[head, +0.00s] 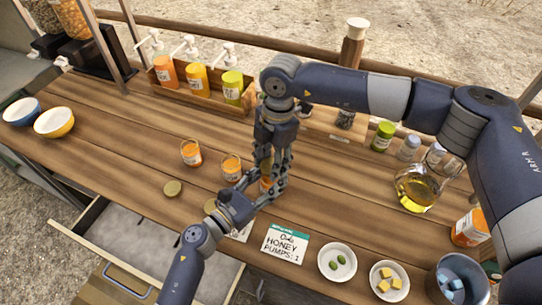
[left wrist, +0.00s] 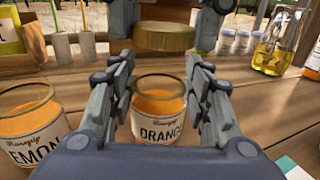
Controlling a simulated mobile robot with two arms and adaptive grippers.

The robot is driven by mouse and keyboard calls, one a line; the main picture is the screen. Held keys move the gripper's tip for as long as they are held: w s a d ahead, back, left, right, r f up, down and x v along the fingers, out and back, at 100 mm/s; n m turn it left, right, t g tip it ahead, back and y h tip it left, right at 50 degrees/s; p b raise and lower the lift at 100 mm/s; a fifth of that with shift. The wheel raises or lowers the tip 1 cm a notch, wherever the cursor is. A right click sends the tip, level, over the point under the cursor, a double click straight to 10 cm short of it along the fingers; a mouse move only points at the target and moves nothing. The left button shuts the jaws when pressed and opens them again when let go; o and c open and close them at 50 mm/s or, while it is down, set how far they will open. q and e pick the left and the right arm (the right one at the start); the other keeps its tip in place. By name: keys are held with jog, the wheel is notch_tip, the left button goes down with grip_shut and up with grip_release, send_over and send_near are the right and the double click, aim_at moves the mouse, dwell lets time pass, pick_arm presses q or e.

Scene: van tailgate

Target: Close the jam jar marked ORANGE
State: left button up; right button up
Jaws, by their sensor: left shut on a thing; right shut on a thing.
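The jar marked ORANGE (left wrist: 160,110) stands open and upright between the fingers of my left gripper (left wrist: 162,100), which is shut on it. In the head view the jar (head: 266,184) is mostly hidden by the fingers of my left gripper (head: 272,186). My right gripper (head: 273,172) points down from above and is shut on a gold lid (left wrist: 165,37). In the left wrist view this lid looks level, above the jar's rim and apart from it. The head view hides this lid behind the fingers.
The open LEMON jar (left wrist: 30,125) stands left of the ORANGE jar; another open jar (head: 191,152) is farther left. A loose lid (head: 172,188) lies on the table. A HONEY card (head: 285,244), a bowl of green pieces (head: 337,262) and an oil flask (head: 415,190) are to the right.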

aim_at(271, 184)
jog(key=shift+f, duration=0.3)
jog(key=shift+s+d+f, duration=0.15)
jog(key=shift+f, duration=1.2)
jog(key=shift+o, duration=0.4)
jog(key=shift+f, duration=0.1)
jog(key=o, duration=1)
jog(key=shift+o, duration=0.2)
jog(key=shift+w, duration=0.2)
